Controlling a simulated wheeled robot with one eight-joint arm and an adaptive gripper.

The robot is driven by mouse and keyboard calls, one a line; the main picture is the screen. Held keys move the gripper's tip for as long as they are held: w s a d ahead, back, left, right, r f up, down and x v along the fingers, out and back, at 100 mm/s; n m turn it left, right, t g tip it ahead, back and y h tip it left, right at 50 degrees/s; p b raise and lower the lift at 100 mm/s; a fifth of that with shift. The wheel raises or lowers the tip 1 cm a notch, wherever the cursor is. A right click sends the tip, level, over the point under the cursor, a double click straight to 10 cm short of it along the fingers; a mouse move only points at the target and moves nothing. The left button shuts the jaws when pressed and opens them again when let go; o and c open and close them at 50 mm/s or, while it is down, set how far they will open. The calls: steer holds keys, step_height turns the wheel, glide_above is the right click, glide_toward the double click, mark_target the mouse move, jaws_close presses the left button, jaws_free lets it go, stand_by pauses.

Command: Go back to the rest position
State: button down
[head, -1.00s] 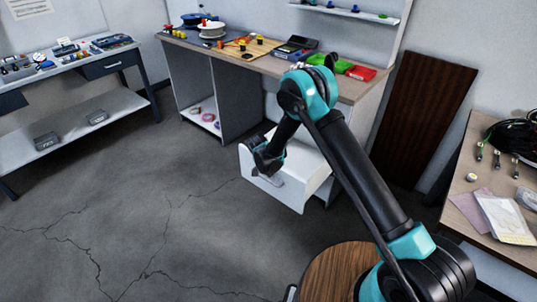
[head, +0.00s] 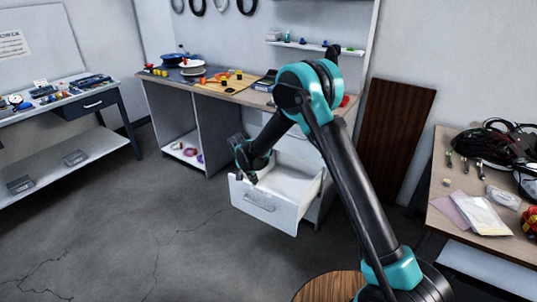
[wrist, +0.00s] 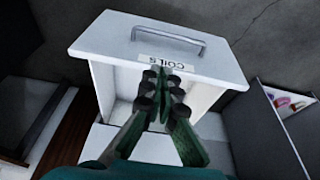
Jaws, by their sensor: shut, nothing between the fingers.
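My gripper (head: 250,178) is shut and empty. It hangs over the left side of the open white drawer (head: 262,207), above its front panel and apart from the handle as far as I can tell. In the wrist view, the closed fingers (wrist: 160,88) point at the drawer, whose front panel (wrist: 110,38) carries a metal handle (wrist: 168,42) and a label reading "COILS". The part of the drawer's inside that shows looks empty; my fingers hide the rest. My arm stands folded upward, with its elbow in front of the workbench.
The workbench (head: 225,93) at the back holds spools, a wooden board and small parts. A side table (head: 460,228) with cables and packets is close on the right. A dark wood panel (head: 395,140) leans on the wall. The floor (head: 130,230) at left is clear.

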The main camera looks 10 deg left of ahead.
steer(key=s+d+r+n, duration=0.1)
steer(key=s+d+r, duration=0.1)
steer(key=d+r, duration=0.5)
steer(key=s+d+r, duration=0.2)
steer(key=s+d, duration=0.1)
steer(key=d, duration=0.9)
steer(key=s+d+r+n, duration=0.1)
steer(key=s+d+r, duration=0.1)
steer(key=d+r, duration=0.5)
steer(key=s+d+f+n+y, duration=0.1)
steer(key=s+d+f+n, duration=0.1)
steer(key=s+d, duration=1.6)
steer(key=shift+s+f+t, duration=0.4)
steer(key=shift+s+f, duration=0.15)
steer(key=shift+s, duration=0.7)
